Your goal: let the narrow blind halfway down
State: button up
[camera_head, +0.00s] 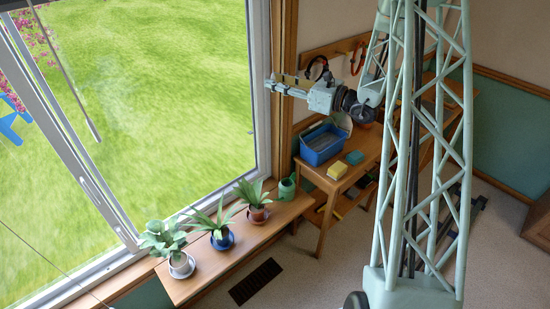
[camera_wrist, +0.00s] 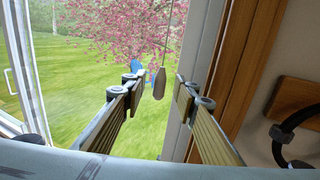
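In the wrist view, a thin cord with a tapered grey-brown pull (camera_wrist: 159,84) hangs between my open fingers. Whether the fingers touch it cannot be told; clear space shows on both sides. My gripper (camera_wrist: 158,88) is open, with one finger at left and the other at right, close to the window's side frame (camera_wrist: 205,50). In the head view my gripper (camera_head: 275,83) is at the right edge of the big window, and the pull cannot be made out there. No lowered blind is recognisable in either view.
A wooden rail (camera_head: 330,55) with hanging headphones is beside my gripper. Below stand a table (camera_head: 365,150) with a blue basin (camera_head: 322,144) and sponges, and a low bench (camera_head: 245,245) with potted plants. Another cord with a long pull (camera_head: 92,126) hangs at left.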

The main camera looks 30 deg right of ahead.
jog(key=shift+b+v, duration=0.3)
jog(key=shift+v, duration=1.55)
jog(key=v, duration=1.2)
jog(key=shift+f, duration=0.1)
